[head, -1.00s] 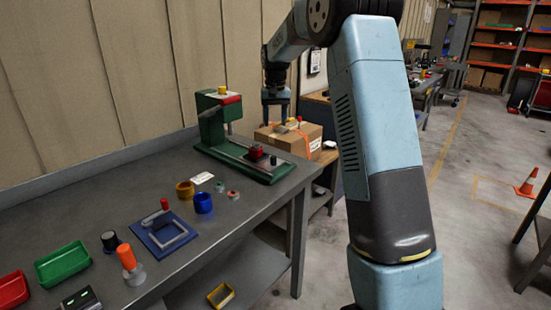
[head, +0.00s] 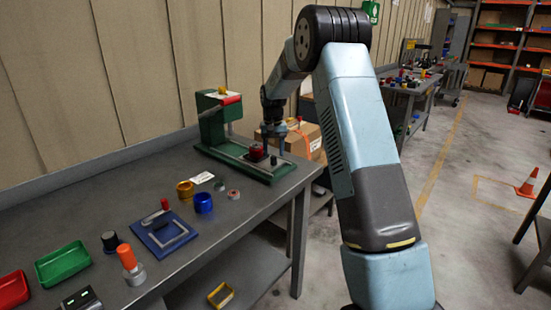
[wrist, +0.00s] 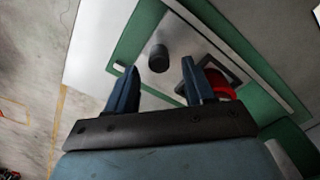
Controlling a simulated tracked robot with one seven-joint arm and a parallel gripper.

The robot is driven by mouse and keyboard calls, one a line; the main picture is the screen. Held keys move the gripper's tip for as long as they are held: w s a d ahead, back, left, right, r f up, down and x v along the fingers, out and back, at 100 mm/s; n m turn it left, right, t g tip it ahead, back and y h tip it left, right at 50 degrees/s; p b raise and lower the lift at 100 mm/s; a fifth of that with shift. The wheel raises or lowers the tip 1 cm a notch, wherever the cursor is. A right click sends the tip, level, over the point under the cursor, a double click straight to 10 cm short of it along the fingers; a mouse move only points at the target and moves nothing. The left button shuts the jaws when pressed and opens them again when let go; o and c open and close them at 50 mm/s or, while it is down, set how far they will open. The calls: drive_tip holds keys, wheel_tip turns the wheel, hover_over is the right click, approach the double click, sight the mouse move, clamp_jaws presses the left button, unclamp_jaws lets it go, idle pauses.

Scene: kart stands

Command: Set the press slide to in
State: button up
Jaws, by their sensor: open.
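The green press (head: 212,118) stands at the far right end of the bench, with a grey slide plate on its long green base (head: 222,153). A red round part (head: 256,151) sits on the slide; in the wrist view it shows partly behind my right finger (wrist: 222,88). A black knob (head: 273,160) stands on the slide's outer end, also in the wrist view (wrist: 158,57). My gripper (head: 273,146) points down over that end. In the wrist view its two fingers (wrist: 158,68) are apart, with the knob between and just beyond their tips, not gripped.
A cardboard box (head: 308,138) stands behind the press. Floor right of the bench is open.

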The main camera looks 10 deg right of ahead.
sight(274, 156)
drive_tip(key=shift+f, duration=1.75)
clamp_jaws()
